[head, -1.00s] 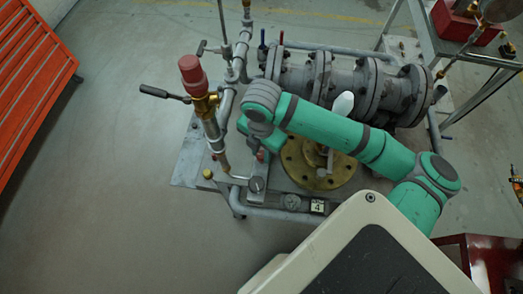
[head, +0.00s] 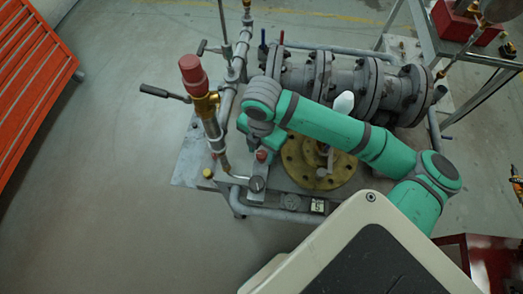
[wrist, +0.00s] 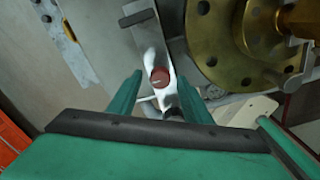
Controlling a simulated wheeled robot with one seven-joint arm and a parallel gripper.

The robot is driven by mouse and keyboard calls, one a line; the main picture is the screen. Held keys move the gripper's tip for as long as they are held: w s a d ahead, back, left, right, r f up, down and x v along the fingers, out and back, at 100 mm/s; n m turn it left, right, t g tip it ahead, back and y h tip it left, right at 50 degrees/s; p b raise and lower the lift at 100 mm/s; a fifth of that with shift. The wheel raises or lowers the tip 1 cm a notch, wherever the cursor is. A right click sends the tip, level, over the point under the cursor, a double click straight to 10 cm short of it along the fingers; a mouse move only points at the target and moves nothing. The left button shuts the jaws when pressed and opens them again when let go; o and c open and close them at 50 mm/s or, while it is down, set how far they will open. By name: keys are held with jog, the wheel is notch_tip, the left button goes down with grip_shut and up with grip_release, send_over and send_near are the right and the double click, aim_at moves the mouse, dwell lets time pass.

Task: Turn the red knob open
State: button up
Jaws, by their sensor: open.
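The red knob (wrist: 160,77) is a small round red cap, seen from above in the wrist view. In the head view the small red knob (head: 261,156) shows just below the end of my arm, on the grey stand near the brass flange. My gripper (wrist: 160,86) is open, with one green finger on each side of the knob. In the wrist view there appear to be gaps between knob and fingers; I cannot tell whether either touches. In the head view my wrist hides most of the gripper.
A brass flange (head: 297,171) lies right of the knob, and grey flanged pipe (head: 345,85) runs behind. A taller red-capped brass valve (head: 193,72) stands left. A small number plate (head: 317,206) reads 5. The floor at left is open, beside an orange rack (head: 30,70).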

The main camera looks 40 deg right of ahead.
aim_at(262, 154)
notch_tip(262, 154, up, 10)
dwell(0.5)
jog(key=shift+r, duration=0.1)
